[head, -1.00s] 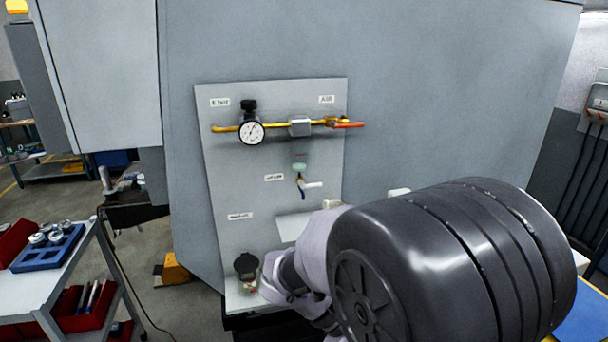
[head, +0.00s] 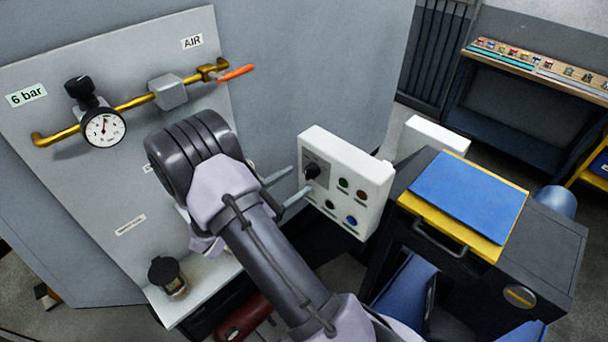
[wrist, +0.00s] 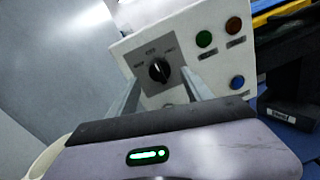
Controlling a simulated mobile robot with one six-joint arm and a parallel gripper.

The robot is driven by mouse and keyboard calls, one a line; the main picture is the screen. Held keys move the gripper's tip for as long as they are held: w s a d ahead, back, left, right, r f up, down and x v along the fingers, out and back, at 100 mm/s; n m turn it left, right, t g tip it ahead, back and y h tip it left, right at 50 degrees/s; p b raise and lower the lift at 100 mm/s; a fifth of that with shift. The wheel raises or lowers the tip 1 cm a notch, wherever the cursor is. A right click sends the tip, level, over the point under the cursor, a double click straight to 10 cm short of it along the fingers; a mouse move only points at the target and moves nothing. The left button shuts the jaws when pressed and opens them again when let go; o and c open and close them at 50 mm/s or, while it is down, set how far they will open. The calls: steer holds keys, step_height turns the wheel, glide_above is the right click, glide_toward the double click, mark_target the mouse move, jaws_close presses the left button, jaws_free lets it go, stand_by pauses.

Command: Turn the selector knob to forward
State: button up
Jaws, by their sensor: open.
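The black selector knob (head: 312,172) sits at the upper left of a white control box (head: 372,212). In the wrist view the knob (wrist: 159,70) is on a grey plate with small labels at left, top and right, too blurred to read surely. Its grip bar points roughly up, toward the middle label. My gripper (head: 301,180) is open, its two fingers reaching toward the box face. In the wrist view the fingers (wrist: 163,78) stand on either side of the knob. I cannot tell whether they touch it.
Green (wrist: 204,39), red (wrist: 234,25) and blue (wrist: 237,83) buttons lie right of the knob. An air panel with a gauge (head: 104,127) and an orange-handled valve (head: 236,73) is at left. A dark cabinet with a blue mat (head: 468,198) stands at right.

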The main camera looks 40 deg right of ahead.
mark_target(306, 175)
steer(key=shift+d, duration=2)
jaws_close()
steer(key=shift+m+b, duration=0.3)
steer(key=m+b, duration=0.4)
steer(key=m, duration=0.1)
steer(key=shift+f+b, duration=0.15)
steer(key=shift+b, duration=0.15)
steer(key=shift+m+y+b, duration=0.3)
steer(key=shift+m+b, duration=1.6)
steer(key=shift+m, duration=0.2)
steer(key=shift+r, duration=0.25)
